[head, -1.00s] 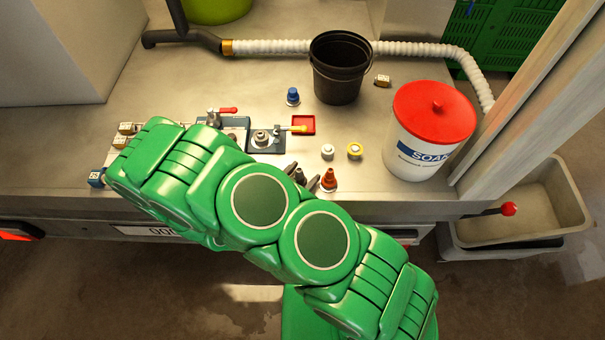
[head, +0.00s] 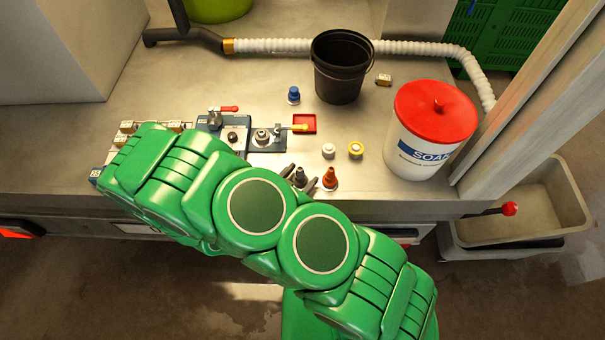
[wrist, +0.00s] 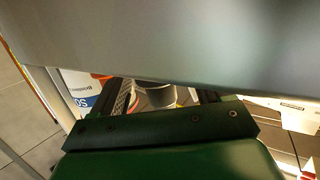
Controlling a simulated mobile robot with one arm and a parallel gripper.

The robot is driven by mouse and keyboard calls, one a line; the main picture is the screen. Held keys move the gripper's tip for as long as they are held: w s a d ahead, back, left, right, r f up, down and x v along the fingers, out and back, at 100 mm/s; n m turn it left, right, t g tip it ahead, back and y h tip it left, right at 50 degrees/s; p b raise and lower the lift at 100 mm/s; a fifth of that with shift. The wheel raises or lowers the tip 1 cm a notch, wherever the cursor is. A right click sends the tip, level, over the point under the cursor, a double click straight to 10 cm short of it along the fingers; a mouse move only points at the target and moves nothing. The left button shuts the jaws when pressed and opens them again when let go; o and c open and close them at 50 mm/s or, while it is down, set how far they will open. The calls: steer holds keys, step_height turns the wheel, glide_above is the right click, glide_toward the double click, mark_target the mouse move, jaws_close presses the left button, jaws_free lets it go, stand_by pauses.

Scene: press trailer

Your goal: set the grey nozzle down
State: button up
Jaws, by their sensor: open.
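The grey nozzle (head: 300,175) is a small dark cone, upright near the front edge of the metal counter (head: 400,190). My gripper (head: 301,178) is low over the counter, with one dark finger on each side of the nozzle. The jaws are open; a small gap shows beside the nozzle, though contact on the far side is hard to judge. My green arm hides part of the area in front.
An orange nozzle (head: 330,179) stands close to the right of my gripper. White (head: 328,150), yellow (head: 355,150) and blue (head: 293,95) small parts stand behind.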

mark_target(296, 180)
steer(key=shift+v, duration=2.8)
steer(key=shift+a, duration=0.25)
steer(key=shift+o, duration=1.2)
steer(key=shift+s, duration=0.15)
